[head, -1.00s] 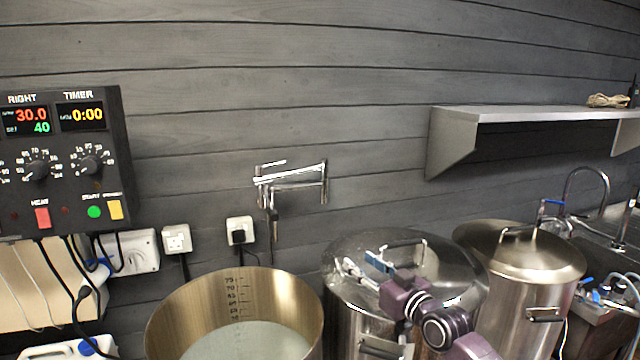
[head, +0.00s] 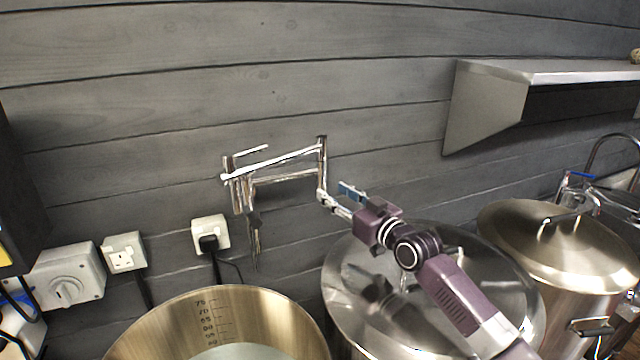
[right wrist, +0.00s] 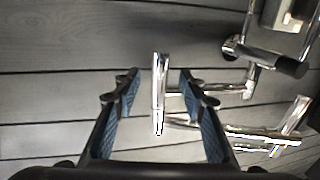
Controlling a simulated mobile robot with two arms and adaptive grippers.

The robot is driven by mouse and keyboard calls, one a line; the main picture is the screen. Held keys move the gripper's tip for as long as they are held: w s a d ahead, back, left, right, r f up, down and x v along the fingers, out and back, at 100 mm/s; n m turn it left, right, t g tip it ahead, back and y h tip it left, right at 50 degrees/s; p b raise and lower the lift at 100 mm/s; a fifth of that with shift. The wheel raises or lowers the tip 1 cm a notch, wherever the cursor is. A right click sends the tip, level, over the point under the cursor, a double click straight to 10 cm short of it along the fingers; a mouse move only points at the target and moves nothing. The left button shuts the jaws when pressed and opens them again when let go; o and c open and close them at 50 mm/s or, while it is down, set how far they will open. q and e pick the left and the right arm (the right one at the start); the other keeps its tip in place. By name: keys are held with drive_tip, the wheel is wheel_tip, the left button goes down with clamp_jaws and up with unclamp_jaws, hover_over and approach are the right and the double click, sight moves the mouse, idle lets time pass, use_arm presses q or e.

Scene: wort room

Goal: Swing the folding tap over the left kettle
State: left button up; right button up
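The chrome folding tap (head: 285,168) is mounted on the wall, its jointed arms folded back on each other, with a spout hanging at its left end. My right gripper (head: 340,197) is at the tap's right end, by the lower end of an upright chrome piece. In the right wrist view the blue-padded fingers (right wrist: 158,92) are apart, with an upright chrome tap part (right wrist: 160,75) between them; no grip on it shows. The left kettle (head: 265,310) is open, with inside scale marks and pale liquid, below the tap. My left gripper is out of view.
A lidded steel kettle (head: 350,290) stands under my right arm, and another lidded kettle (head: 590,255) stands to its right. A metal shelf (head: 487,110) juts from the wall at right. Sockets (head: 124,252) and a control box edge (head: 18,200) are at left.

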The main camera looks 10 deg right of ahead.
sight(325, 187)
drive_tip(key=b+x, duration=0.2)
drive_tip(key=x, duration=0.1)
drive_tip(key=shift+w+a+f, duration=0.15)
drive_tip(key=shift+w+a, duration=0.1)
drive_tip(key=shift+w, duration=0.05)
drive_tip(key=b+x, duration=0.1)
drive_tip(key=x, duration=0.1)
drive_tip(key=shift+w+b, duration=0.3)
drive_tip(key=shift+b, duration=0.05)
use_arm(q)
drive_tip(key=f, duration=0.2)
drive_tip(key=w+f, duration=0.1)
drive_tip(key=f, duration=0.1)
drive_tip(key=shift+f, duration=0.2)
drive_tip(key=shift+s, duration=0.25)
use_arm(e)
drive_tip(key=shift+w, duration=0.1)
drive_tip(key=shift+c, duration=0.2)
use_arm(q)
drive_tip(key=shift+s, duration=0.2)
use_arm(e)
clamp_jaws()
